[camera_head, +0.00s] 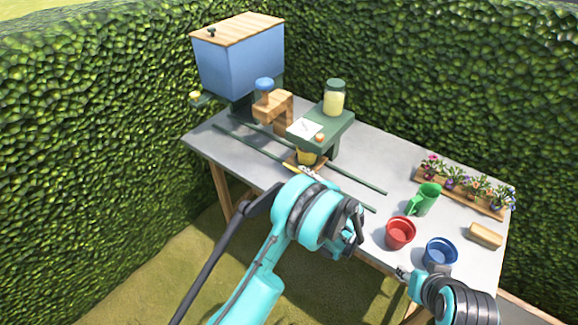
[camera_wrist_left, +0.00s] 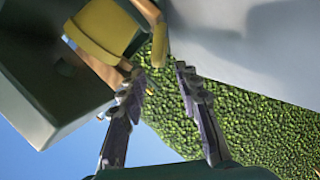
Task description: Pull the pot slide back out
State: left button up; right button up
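The pot slide is a wooden tray (camera_head: 291,161) on two dark green rails (camera_head: 345,174). A yellow pot (camera_head: 307,156) stands on it, partly under the green stand (camera_head: 338,128). The yellow pot also shows at the upper left of the left wrist view (camera_wrist_left: 103,28). A yellow handle-like piece (camera_wrist_left: 160,45) shows beyond my fingertips there. My left gripper (camera_head: 309,173) is at the slide's near side; in the left wrist view its fingers (camera_wrist_left: 158,75) are apart with nothing between them. My right gripper (camera_head: 402,273) is by the table's front edge, its opening too small to judge.
A blue bin (camera_head: 238,62) with a wooden lid stands at the back left. Hedges (camera_head: 90,130) border the table (camera_head: 375,160).

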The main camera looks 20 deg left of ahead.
aim_at(293, 168)
pick_arm(q)
jog(key=b+x, duration=0.1)
jog(key=x, duration=0.4)
jog(key=shift+w+a+f, duration=0.1)
jog(key=shift+w+a, duration=0.4)
jog(key=shift+a, duration=0.1)
grip_shut()
